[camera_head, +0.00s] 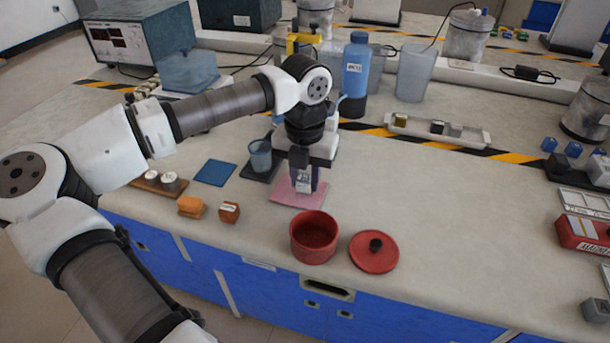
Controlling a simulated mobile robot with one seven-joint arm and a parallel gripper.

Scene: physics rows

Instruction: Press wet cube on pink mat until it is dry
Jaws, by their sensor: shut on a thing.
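The pink mat (289,198) lies flat on the bench near its front edge. My gripper (304,179) points straight down over the mat's right part. It is shut on a small greyish cube (303,186), which shows between the fingertips. The cube is at or just above the mat; I cannot tell whether it touches. Its wetness is too small to see. The fingers and arm hide part of the cube and the mat's far side.
A red pot (314,252) and its red lid (374,252) stand in front. A beaker (260,156) on a dark pad and a blue mat (214,173) are to the left, with an orange block (191,207) and a brown cube (229,212). The bench right of the mat is clear.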

